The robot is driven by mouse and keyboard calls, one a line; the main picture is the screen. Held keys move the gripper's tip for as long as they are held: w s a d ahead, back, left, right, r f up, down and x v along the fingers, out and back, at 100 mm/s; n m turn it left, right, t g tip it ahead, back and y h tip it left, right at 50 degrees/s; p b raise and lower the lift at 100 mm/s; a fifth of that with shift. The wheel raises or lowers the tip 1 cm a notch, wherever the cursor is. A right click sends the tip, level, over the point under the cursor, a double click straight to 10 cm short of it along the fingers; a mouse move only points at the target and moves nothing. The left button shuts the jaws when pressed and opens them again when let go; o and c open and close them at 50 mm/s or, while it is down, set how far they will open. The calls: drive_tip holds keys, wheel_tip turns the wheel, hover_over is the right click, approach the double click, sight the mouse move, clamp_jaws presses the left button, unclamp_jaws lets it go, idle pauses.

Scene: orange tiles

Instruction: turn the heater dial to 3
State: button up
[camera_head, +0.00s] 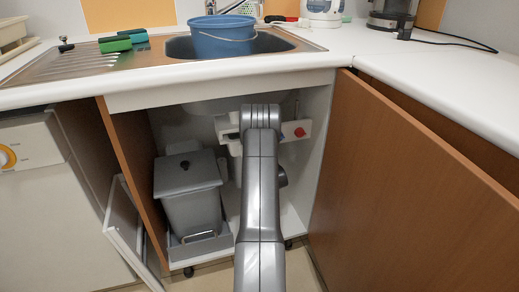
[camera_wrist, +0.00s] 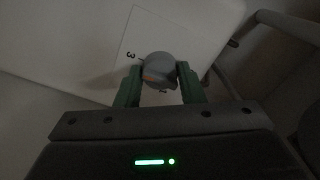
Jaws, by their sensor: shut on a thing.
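In the wrist view, the round grey heater dial (camera_wrist: 158,68) sits on the white face of the heater (camera_wrist: 195,38). My gripper's (camera_wrist: 159,82) two green fingers are shut on the dial, one on each side. An orange mark shows on the dial's lower left. A printed 3 shows up and left of the dial, and another number, partly hidden, sits just below it. In the head view, the white heater (camera_head: 293,128) with a red part is inside the open cupboard under the sink. My arm hides the dial and fingertips there.
A grey lidded bin (camera_head: 188,190) stands left of my arm in the cupboard. The open cupboard doors (camera_head: 135,175) (camera_head: 400,200) flank the opening. A blue basin (camera_head: 222,36) rests over the sink above. Pipes (camera_wrist: 285,25) run beside the heater.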

drive_tip(key=o, duration=1)
drive_tip(key=p+v, duration=0.4)
drive_tip(key=v, duration=1)
drive_tip(key=shift+w, duration=0.15)
drive_tip(key=b+x, duration=0.4)
drive_tip(key=x, duration=0.9)
drive_tip(key=shift+w+a, duration=0.1)
drive_tip(key=shift+w, duration=0.25)
drive_tip(key=shift+s, duration=0.1)
